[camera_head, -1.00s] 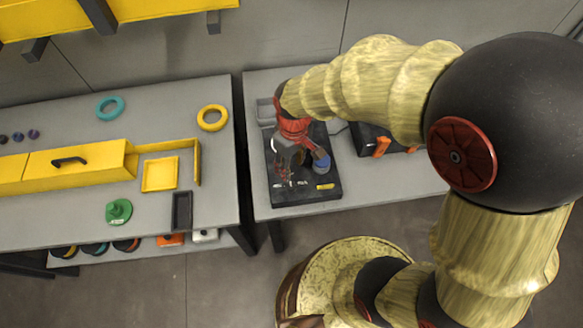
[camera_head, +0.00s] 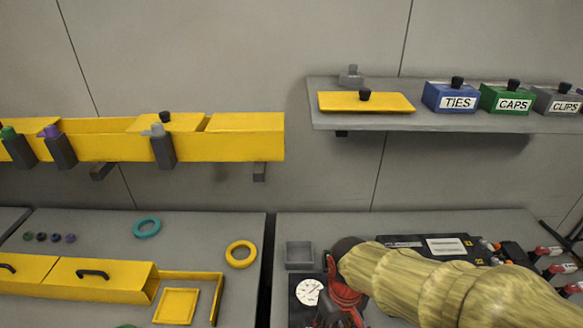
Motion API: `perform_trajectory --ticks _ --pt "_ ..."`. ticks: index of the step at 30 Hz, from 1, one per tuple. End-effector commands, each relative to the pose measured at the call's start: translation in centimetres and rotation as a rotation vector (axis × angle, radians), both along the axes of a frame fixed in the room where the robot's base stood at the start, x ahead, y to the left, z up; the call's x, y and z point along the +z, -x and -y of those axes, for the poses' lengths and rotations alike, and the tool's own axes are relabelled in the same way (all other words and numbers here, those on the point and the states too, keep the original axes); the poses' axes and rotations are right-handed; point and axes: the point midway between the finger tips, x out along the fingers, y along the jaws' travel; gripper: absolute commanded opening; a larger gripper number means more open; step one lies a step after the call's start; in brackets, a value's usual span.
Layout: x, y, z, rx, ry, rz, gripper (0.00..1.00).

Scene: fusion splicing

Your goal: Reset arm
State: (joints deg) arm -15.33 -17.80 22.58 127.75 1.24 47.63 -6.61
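My arm (camera_head: 430,285) reaches in from the lower right over the right-hand grey table. My gripper (camera_head: 340,310), with red and dark parts, is at the bottom edge of the view. Its fingertips are cut off or hidden, so I cannot tell if it is open or holds anything. It is beside a white round dial (camera_head: 309,291) on a dark device and just in front of a small grey open box (camera_head: 300,255).
A dark panel with a white label (camera_head: 446,246) lies behind my arm. The wall shelf (camera_head: 390,121) holds a yellow lid (camera_head: 366,102) and boxes marked TIES (camera_head: 450,98), CAPS (camera_head: 507,99) and CLIPS. Yellow (camera_head: 240,254) and teal (camera_head: 147,227) rings lie on the left table.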

Motion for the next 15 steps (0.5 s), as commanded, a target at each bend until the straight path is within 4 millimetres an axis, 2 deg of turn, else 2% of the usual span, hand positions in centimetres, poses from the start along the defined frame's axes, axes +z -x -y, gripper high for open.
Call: perform_trajectory --ticks 1,9,15 --pt "1.7 0.3 0.8 -0.039 -0.008 0.037 0.43" --pt "10.8 3.3 5.6 -0.254 -0.054 0.275 0.43" --pt "15.5 4.4 8.0 -0.331 -0.075 0.444 0.43"
